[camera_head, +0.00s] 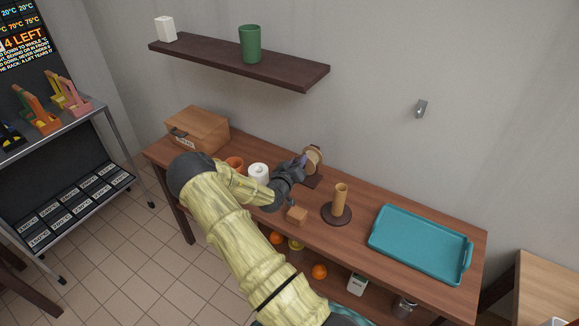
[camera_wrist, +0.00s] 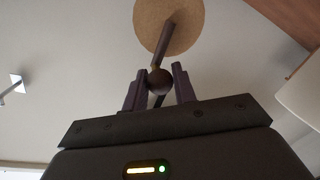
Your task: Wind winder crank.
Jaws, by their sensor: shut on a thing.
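The winder (camera_head: 313,157) stands on the wooden table, toward the back, with a round tan disc upright on a dark base. In the wrist view the tan disc (camera_wrist: 168,22) shows at the top, with a dark crank arm (camera_wrist: 164,46) running down from it to a round dark knob (camera_wrist: 160,80). My gripper (camera_wrist: 160,82) is shut on the knob, with one purple finger on each side of it. In the head view my gripper (camera_head: 300,162) reaches the winder from the left, and its fingers hide the crank there.
Near my arm stand a white roll (camera_head: 258,172), an orange pot (camera_head: 235,163) and a small wooden block (camera_head: 297,214). A spindle on a round base (camera_head: 337,213) and a teal tray (camera_head: 420,242) lie to the right. A wooden box (camera_head: 197,129) sits at left. A shelf (camera_head: 240,66) hangs above.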

